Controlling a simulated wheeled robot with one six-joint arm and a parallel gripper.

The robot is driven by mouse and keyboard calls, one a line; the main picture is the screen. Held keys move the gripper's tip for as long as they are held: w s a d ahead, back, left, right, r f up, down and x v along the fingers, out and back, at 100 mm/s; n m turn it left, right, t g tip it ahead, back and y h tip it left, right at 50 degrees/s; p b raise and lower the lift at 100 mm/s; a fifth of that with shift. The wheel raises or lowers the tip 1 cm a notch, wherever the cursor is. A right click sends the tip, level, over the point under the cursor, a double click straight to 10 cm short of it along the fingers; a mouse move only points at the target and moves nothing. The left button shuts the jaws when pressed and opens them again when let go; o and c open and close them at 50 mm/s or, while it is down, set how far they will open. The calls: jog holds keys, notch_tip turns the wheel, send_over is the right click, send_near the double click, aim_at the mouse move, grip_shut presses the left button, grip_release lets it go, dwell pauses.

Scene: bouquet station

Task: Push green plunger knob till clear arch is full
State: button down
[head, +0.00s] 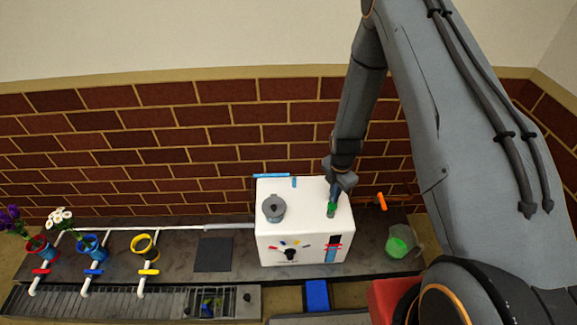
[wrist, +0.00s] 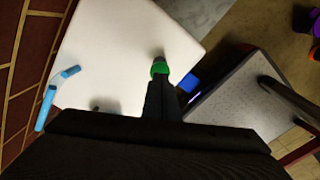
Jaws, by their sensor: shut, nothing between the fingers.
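The green plunger knob (head: 331,212) stands on top of the white box (head: 305,200), near its right side. My gripper (head: 333,199) is shut and points down at the knob from above, its tips at or just over the knob's top; I cannot tell whether they touch. In the wrist view the green knob (wrist: 159,66) shows just beyond the dark fingertips (wrist: 161,82). A bent tube (wrist: 47,103), which looks like the arch, lies at the box's edge. It looks blue with a paler stretch near the bend. Its blue part (head: 272,175) shows behind the box in the head view.
A grey lidded pot (head: 274,208) stands on the box, left of the knob. The box front has a black dial (head: 290,254) and a gauge (head: 334,245). A clear jug with green content (head: 399,242) stands right. Red, blue and yellow (head: 143,246) vases stand left.

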jog(key=shift+f, duration=0.1)
dwell(0.3)
jog(key=shift+f+b, duration=1.4)
jog(key=shift+f, duration=0.85)
jog(key=shift+r, duration=0.2)
jog(key=shift+r+p, duration=1.45)
jog(key=shift+r, duration=0.7)
notch_tip(320, 180, up, 9)
jog(key=p, duration=0.5)
